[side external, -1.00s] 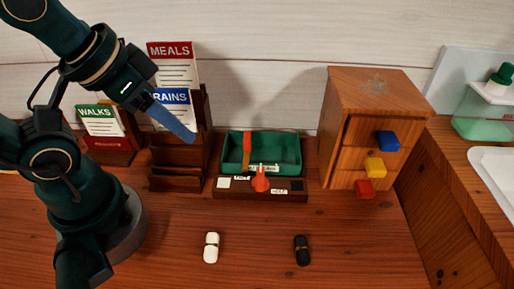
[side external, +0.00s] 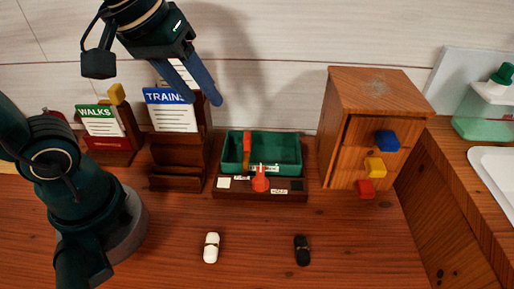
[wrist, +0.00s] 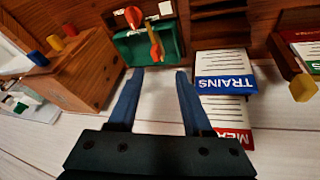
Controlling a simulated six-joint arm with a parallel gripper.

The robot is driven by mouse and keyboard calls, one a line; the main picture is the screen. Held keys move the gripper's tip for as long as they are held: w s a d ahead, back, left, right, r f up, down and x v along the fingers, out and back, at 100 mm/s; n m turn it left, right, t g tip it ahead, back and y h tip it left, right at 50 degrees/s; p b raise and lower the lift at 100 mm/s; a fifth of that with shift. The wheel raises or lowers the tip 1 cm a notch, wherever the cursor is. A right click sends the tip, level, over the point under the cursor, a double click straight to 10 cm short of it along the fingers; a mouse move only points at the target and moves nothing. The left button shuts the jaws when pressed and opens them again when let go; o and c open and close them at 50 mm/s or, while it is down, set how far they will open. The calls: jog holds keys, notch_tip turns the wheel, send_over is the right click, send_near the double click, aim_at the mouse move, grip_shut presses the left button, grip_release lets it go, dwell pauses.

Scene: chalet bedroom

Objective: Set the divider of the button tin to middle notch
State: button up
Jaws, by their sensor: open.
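The button tin (side external: 290,151) is an open green tray on a wooden base in the middle of the side view. Its orange divider (side external: 247,148) stands upright across it, nearer the left end; the notches are too small to make out. In the wrist view the tin (wrist: 127,47) lies beyond my fingertips, with the divider (wrist: 155,42) inside it. My gripper (side external: 204,99) is open and empty, above and to the left of the tin. In the wrist view its two blue fingers (wrist: 159,71) are spread apart, short of the tin.
A red-orange knob (side external: 261,181) sits on the base before the tin. Card racks with TRAINS (side external: 172,116) and WALKS (side external: 99,122) cards stand left. A wooden cabinet (side external: 345,110) with coloured knobs stands right. White (side external: 211,248) and black (side external: 302,250) small objects lie in front.

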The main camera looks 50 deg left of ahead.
aim_at(247, 136)
jog(key=w+f+n+g, duration=0.1)
jog(key=w+f, duration=0.2)
jog(key=w+f+n+g, duration=0.1)
jog(key=w+f+g, duration=0.1)
jog(key=w+f, duration=0.1)
jog(key=w+f+n+g, duration=0.1)
jog(key=w+f+n, duration=0.1)
jog(key=w+f, duration=0.1)
jog(key=shift+w+f+g, duration=0.25)
jog(key=shift+f+g, duration=0.05)
jog(key=shift+g, duration=0.1)
jog(key=shift+f, duration=2.55)
grip_shut()
